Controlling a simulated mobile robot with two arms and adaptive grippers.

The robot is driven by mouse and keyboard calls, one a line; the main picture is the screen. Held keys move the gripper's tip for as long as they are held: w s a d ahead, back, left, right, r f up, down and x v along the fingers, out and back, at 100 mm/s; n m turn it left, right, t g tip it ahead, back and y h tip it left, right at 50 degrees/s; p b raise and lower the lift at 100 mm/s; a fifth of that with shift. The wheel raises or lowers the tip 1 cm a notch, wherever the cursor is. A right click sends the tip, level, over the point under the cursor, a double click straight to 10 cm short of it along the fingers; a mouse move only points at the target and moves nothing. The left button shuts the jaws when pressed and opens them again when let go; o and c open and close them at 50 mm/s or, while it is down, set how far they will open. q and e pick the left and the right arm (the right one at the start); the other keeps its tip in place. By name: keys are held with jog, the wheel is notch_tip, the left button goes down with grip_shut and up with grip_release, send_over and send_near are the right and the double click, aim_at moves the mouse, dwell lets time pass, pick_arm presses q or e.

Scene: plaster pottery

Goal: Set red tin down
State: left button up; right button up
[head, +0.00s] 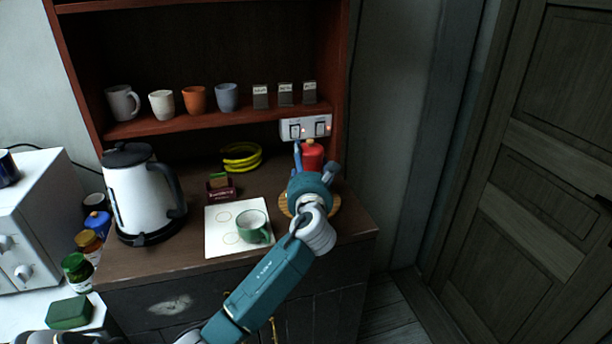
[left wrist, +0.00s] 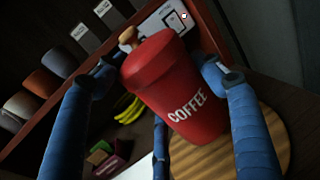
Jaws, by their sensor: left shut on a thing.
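The red tin (head: 313,153) is at the right end of the brown counter, partly hidden behind my left gripper (head: 314,163) in the head view. In the left wrist view the red tin (left wrist: 177,88) has a wooden knob on its lid and the word COFFEE on its side. My left gripper (left wrist: 160,78) is shut on the tin, with blue fingers on both sides of it. A round wooden board (left wrist: 270,140) lies below the tin. I cannot tell whether the tin's base touches it. My right gripper does not clearly show.
A white mat (head: 222,244) with a green cup (head: 253,227) lies left of the arm. A kettle (head: 142,195) stands further left. Switches (head: 308,128) are behind the tin.

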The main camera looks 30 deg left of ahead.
pick_arm(q)
notch_tip(320, 180, down, 4)
jog(key=shift+d+r, duration=0.1)
pick_arm(e)
jog(key=shift+s+d+f, duration=0.1)
jog(key=shift+s+d, duration=0.15)
jog(key=shift+s, duration=0.3)
jog(key=shift+s+d+f, duration=0.1)
jog(key=shift+s+d, duration=0.15)
jog(key=shift+s, duration=0.25)
jog(key=shift+w, duration=0.1)
pick_arm(q)
jog(key=o, duration=1.9)
pick_arm(e)
jog(key=shift+w, duration=0.4)
jog(key=shift+a, duration=0.1)
pick_arm(q)
jog(key=b+v, duration=0.1)
jog(key=v, duration=1.1)
jog(key=shift+b, duration=0.3)
jog(key=shift+s, duration=0.1)
pick_arm(e)
jog(key=shift+a+f, duration=0.1)
jog(key=shift+f, duration=0.55)
